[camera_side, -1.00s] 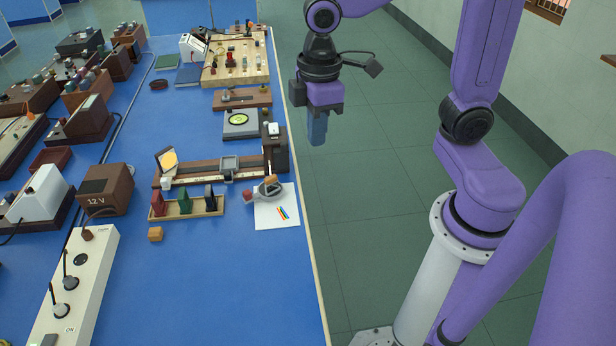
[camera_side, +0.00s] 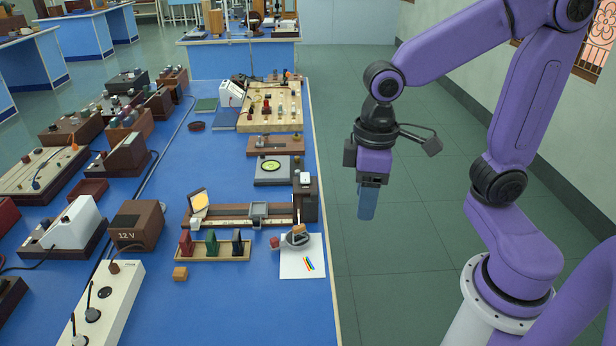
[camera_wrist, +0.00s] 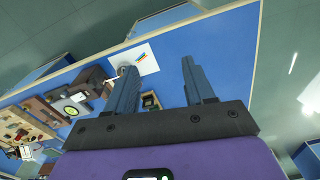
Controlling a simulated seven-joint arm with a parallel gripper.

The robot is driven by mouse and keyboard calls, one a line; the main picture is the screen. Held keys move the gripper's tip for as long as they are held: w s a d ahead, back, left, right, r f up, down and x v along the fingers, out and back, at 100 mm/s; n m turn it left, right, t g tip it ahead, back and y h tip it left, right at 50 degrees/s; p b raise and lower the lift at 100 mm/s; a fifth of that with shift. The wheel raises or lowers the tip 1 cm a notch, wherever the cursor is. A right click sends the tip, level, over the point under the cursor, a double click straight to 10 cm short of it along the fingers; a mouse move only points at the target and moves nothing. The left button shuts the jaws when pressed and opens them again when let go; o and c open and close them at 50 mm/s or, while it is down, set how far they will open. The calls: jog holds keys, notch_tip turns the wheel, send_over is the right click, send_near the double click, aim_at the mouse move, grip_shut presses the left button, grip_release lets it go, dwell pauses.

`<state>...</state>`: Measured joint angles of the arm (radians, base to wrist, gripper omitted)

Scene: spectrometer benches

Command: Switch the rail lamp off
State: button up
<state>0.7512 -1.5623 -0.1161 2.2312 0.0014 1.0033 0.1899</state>
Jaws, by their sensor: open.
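The rail lamp appears to be the dark brown housing (camera_side: 306,203) at the right end of the wooden rail (camera_side: 228,221), near the bench's right edge. A small pale part (camera_side: 306,179) shows on its top; I cannot read its switch position or tell whether it is lit. My gripper (camera_side: 367,204) hangs to the right of the bench edge over the floor side, pointing down, apart from the lamp. In the wrist view my gripper (camera_wrist: 160,72) has its two fingers wide apart with nothing held. A brown box, likely the lamp housing (camera_wrist: 92,84), lies left of the fingers there.
A white sheet with coloured strips (camera_side: 296,269) lies in front of the lamp. A grey dial instrument (camera_side: 272,173) sits behind it. A tray of coloured holders (camera_side: 215,250) and a 12 V box (camera_side: 136,226) stand left. The floor right of the bench (camera_side: 395,290) is clear.

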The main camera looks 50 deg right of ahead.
jog(key=w+r+m, duration=0.1)
jog(key=w+m, duration=0.3)
jog(key=w, duration=0.5)
jog(key=r+m, duration=0.1)
jog(key=m, duration=1.1)
send_over(305, 179)
notch_tip(305, 179, down, 17)
jog(key=shift+f, duration=0.1)
